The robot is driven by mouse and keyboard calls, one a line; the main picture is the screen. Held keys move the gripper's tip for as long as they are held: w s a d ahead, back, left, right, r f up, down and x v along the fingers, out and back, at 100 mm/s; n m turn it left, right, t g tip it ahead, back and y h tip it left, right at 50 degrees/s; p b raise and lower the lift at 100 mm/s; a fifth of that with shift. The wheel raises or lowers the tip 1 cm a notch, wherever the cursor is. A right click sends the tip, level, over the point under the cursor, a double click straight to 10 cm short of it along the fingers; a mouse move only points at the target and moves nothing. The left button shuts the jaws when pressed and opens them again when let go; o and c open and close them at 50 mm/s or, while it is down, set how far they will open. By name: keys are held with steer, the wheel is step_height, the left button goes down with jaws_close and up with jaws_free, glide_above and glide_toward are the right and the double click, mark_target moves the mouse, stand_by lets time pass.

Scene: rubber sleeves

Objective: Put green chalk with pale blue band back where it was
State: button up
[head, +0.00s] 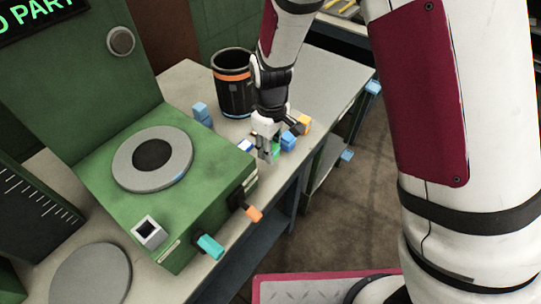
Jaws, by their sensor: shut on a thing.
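My gripper (267,153) points down over the worktop, just beyond the right corner of the green machine. It is shut on a small green piece, the green chalk (276,149), partly hidden by the fingers. Its pale blue band cannot be made out in this view. I cannot tell whether the chalk touches the worktop.
Blue blocks (288,142) and an orange block (304,125) are close right of my gripper. A white-and-blue piece (245,146) is left of it. A black bin (233,83) stands behind. The green machine (193,204) fills the left, with a square holder (149,232).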

steer(key=shift+f, duration=2)
steer(key=o, duration=1)
steer(key=shift+o, duration=0.2)
